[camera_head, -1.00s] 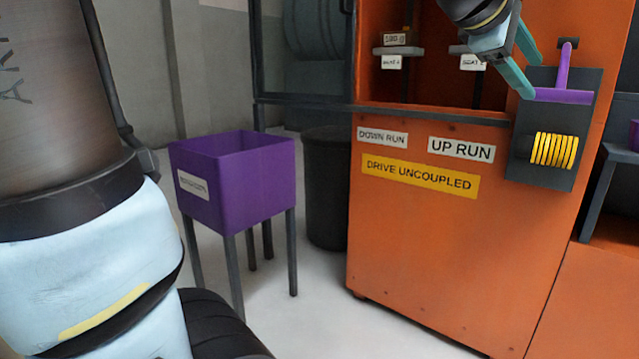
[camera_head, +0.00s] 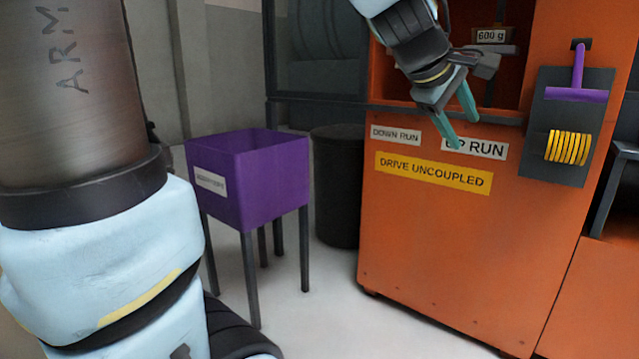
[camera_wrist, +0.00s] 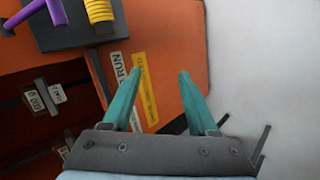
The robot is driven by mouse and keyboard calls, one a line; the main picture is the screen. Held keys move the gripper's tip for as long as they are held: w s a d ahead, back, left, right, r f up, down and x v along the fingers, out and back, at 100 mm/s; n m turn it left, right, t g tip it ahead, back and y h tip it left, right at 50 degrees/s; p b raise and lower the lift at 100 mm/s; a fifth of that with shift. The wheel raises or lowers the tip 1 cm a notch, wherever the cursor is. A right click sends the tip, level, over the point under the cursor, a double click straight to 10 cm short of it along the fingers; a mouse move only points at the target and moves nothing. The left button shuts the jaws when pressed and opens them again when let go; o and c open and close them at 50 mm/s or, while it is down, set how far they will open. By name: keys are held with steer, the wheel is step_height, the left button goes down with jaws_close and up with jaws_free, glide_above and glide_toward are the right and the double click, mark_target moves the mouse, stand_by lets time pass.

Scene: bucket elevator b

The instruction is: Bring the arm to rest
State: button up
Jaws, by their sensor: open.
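My gripper (camera_head: 462,125) hangs in front of the orange cabinet (camera_head: 440,240), its teal fingers pointing down over the "UP RUN" label (camera_head: 487,148). The fingers are apart with nothing between them. In the wrist view my gripper (camera_wrist: 160,85) also shows two separated, empty fingers. The orange cabinet face (camera_wrist: 180,40) and the pale floor lie beyond them. My upper arm fills the left of the head view, and the links between it and the gripper are partly out of frame.
A dark panel with a purple T-handle (camera_head: 577,94) and a yellow coil (camera_head: 567,147) is right of my gripper. A purple bin (camera_head: 270,180) on legs and a dark barrel (camera_head: 337,205) stand to the left. Clear floor lies in front of the cabinet.

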steer(key=w+a+f+m+y, duration=0.3)
steer(key=a+f+y, duration=0.1)
steer(key=a+f, duration=0.95)
steer(key=s+a+f+m+g+y, duration=0.2)
steer(key=s+a+f, duration=0.1)
steer(key=a+f, duration=0.4)
steer(key=s+a+f+m+g+y, duration=0.2)
steer(key=s+a+f, duration=0.15)
steer(key=a, duration=0.55)
step_height(320, 180, up, 31)
steer(key=p, duration=3.1)
steer(key=shift+w+a+f+p, duration=0.15)
steer(key=shift+a+p, duration=0.15)
steer(key=shift+p, duration=0.05)
stand_by(0.3)
